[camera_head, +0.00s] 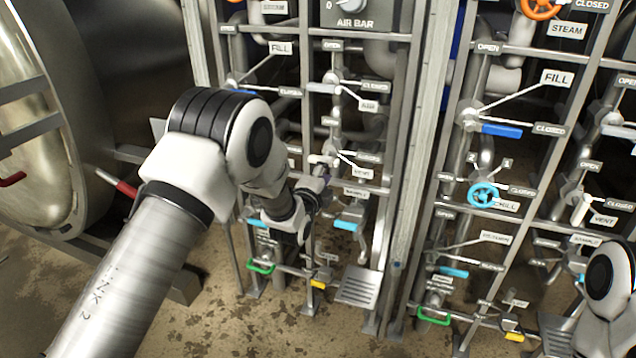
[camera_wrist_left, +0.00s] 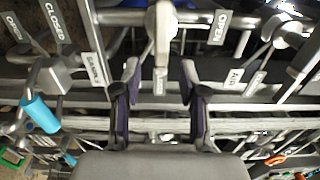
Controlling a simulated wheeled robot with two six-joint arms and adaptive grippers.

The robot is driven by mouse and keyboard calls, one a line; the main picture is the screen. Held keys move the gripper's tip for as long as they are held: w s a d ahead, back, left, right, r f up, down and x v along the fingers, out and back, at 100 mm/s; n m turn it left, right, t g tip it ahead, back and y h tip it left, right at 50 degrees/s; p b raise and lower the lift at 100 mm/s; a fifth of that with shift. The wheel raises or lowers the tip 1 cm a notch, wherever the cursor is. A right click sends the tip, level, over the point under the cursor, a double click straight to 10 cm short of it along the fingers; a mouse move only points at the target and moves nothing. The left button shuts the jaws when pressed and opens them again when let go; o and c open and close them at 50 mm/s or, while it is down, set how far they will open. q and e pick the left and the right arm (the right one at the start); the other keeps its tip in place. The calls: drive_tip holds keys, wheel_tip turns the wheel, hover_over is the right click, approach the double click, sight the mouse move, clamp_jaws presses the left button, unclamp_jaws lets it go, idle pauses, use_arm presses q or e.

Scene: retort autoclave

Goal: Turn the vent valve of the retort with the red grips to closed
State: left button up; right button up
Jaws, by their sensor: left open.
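The retort (camera_head: 35,110) at the left has red grips (camera_head: 125,188) on its door. Its vent valve (camera_head: 322,159) is on the pipe rack to the right, by a VENT label (camera_head: 362,174). My left gripper (camera_head: 318,184) is at this valve and partly covers it. In the left wrist view the valve's pale lever (camera_wrist_left: 162,38) shows just ahead of the open fingers (camera_wrist_left: 159,78), lined up with the gap. OPEN (camera_wrist_left: 220,27) is right of the lever and CLOSED (camera_wrist_left: 56,22) is farther left. Contact cannot be told. My right gripper is out of view.
A second rack stands right, with a cyan handwheel (camera_head: 483,194) and a white-handled vent valve (camera_head: 580,209). Floor at lower left is clear.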

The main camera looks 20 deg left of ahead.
use_arm(q)
drive_tip(key=s, duration=0.7)
drive_tip(key=shift+s, duration=0.25)
drive_tip(key=shift+a, duration=0.1)
idle(1.6)
